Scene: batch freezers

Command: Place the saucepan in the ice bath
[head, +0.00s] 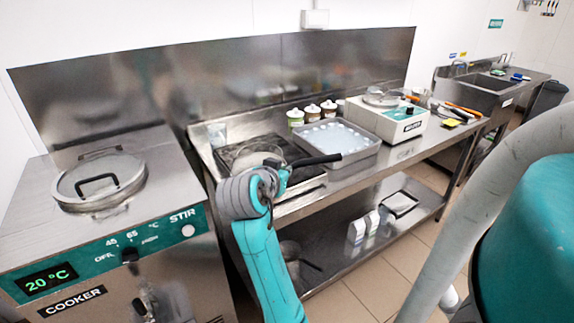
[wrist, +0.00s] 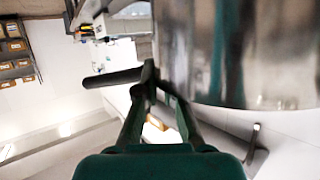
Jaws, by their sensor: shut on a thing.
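The saucepan (head: 258,152) is steel with a long black handle (head: 318,160). In the head view its body is partly hidden behind my wrist, in front of the dark hob; I cannot tell whether it touches the hob. In the wrist view its shiny wall (wrist: 235,50) fills the upper right. My gripper (wrist: 150,88) is shut on the black handle (wrist: 112,78). In the head view the gripper (head: 284,174) is mostly hidden by my wrist. The ice bath (head: 367,157) is a rectangular metal tray with pale ice, right of the pan; the handle's end overlaps its near edge in the picture.
A cooker (head: 30,235) with a lidded pot stands at left. The hob (head: 228,152) is on the steel bench. Several lidded jars (head: 312,112) stand behind the ice bath. A white appliance (head: 405,122) is to its right. A lower shelf (head: 345,255) holds cartons.

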